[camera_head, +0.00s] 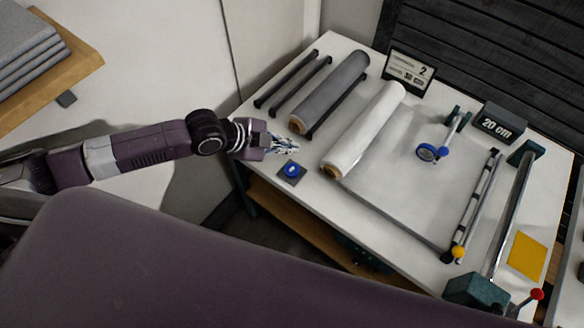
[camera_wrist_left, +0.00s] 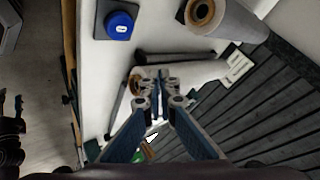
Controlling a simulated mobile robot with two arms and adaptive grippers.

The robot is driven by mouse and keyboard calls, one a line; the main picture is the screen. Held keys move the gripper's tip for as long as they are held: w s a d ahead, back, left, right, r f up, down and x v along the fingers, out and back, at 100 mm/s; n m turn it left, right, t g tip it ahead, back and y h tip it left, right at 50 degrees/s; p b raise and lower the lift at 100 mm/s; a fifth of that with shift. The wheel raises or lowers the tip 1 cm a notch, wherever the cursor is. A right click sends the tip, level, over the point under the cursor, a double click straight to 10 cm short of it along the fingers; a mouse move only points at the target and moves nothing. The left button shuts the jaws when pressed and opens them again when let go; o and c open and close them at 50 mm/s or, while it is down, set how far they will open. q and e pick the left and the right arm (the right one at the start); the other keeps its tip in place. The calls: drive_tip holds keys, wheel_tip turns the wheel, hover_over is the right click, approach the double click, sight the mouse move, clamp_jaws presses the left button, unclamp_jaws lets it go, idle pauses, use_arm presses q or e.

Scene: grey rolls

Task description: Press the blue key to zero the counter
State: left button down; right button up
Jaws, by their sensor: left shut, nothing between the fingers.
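The blue key (camera_head: 291,169) is a round blue button with a white mark, on a dark square base at the near left corner of the white table. It also shows at the top left of the left wrist view (camera_wrist_left: 121,23). My left gripper (camera_head: 291,148) is shut and empty, its fingertips just beyond the key in the head view and apart from it. In the left wrist view its tips (camera_wrist_left: 163,84) are together, below and right of the key. My right gripper is not in view.
A grey roll (camera_head: 333,88) lies between dark rails, right of the left gripper. A white roll (camera_head: 364,130) lies beside it, its sheet spread rightward. A blue-rimmed wheel (camera_head: 427,153), a "20 cm" block (camera_head: 498,124) and a yellow square (camera_head: 527,256) are farther right.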

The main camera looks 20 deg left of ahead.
use_arm(q)
drive_tip(key=b, duration=0.6)
hover_over(290, 171)
wheel_tip(290, 171, down, 7)
drive_tip(key=shift+f, duration=0.15)
drive_tip(key=shift+f+b, duration=0.45)
drive_tip(key=shift+f, duration=0.2)
drive_tip(key=shift+f, duration=0.1)
idle(0.4)
drive_tip(key=shift+f, duration=0.3)
drive_tip(key=shift+f+b, duration=0.4)
drive_tip(key=shift+f, duration=0.05)
idle(0.5)
idle(0.4)
drive_tip(key=shift+r+p, duration=0.85)
drive_tip(key=shift+r, duration=0.05)
drive_tip(key=shift+r, duration=0.1)
